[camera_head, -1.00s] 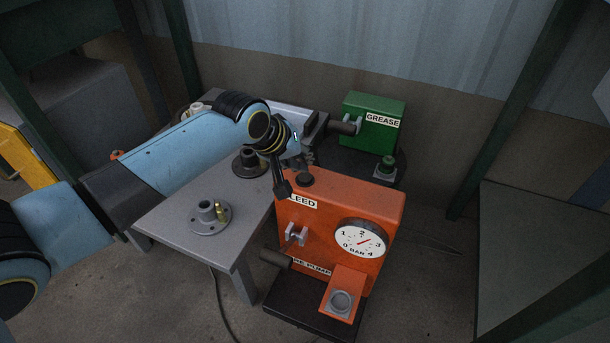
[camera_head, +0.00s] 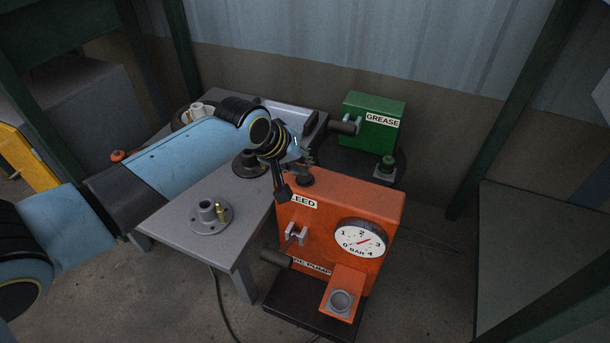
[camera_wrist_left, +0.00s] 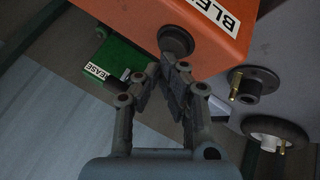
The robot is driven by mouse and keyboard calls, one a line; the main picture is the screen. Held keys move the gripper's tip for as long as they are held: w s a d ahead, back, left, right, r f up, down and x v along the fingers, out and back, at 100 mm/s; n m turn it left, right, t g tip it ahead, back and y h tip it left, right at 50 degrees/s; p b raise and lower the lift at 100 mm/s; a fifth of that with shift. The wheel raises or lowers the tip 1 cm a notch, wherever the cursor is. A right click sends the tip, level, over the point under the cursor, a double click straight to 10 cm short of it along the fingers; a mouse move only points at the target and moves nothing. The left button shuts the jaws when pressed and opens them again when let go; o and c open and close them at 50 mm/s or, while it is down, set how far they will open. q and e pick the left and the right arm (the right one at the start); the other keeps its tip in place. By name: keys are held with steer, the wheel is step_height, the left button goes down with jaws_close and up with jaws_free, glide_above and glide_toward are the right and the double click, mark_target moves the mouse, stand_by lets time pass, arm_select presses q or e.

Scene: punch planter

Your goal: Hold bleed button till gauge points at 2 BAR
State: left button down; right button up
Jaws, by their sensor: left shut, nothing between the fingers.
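The orange pump box (camera_head: 335,202) carries a BLEED label and a dark round bleed button (camera_head: 305,180) on its top. The button also shows in the left wrist view (camera_wrist_left: 176,40). A round white gauge (camera_head: 361,239) on the box's front has a red needle pointing up and right, between 2 and 3. My left gripper (camera_head: 307,163) is shut and empty just above the button. In the left wrist view its fingertips (camera_wrist_left: 178,66) overlap the button's lower edge; I cannot tell whether they touch it. My right gripper is not in view.
A grey table (camera_head: 175,228) stands left of the pump, bearing a flanged part (camera_head: 207,224) with a brass fitting and a dark flanged part (camera_head: 248,164). A green GREASE box (camera_head: 372,122) stands behind. A dark handle (camera_head: 276,258) sticks out left of the pump.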

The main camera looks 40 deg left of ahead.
arm_select(q)
steer(key=shift+f, duration=0.4)
stand_by(1.1)
steer(key=shift+r, duration=0.1)
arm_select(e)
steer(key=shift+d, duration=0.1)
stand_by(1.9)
arm_select(q)
steer(key=shift+r+p, duration=0.85)
steer(key=shift+p, duration=0.2)
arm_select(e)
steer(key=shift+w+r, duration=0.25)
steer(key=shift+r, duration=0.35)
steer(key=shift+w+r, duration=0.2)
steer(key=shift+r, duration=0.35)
arm_select(q)
steer(key=shift+f, duration=0.1)
step_height(320, 180, up, 5)
steer(key=p, duration=0.5)
steer(key=shift+p, duration=0.3)
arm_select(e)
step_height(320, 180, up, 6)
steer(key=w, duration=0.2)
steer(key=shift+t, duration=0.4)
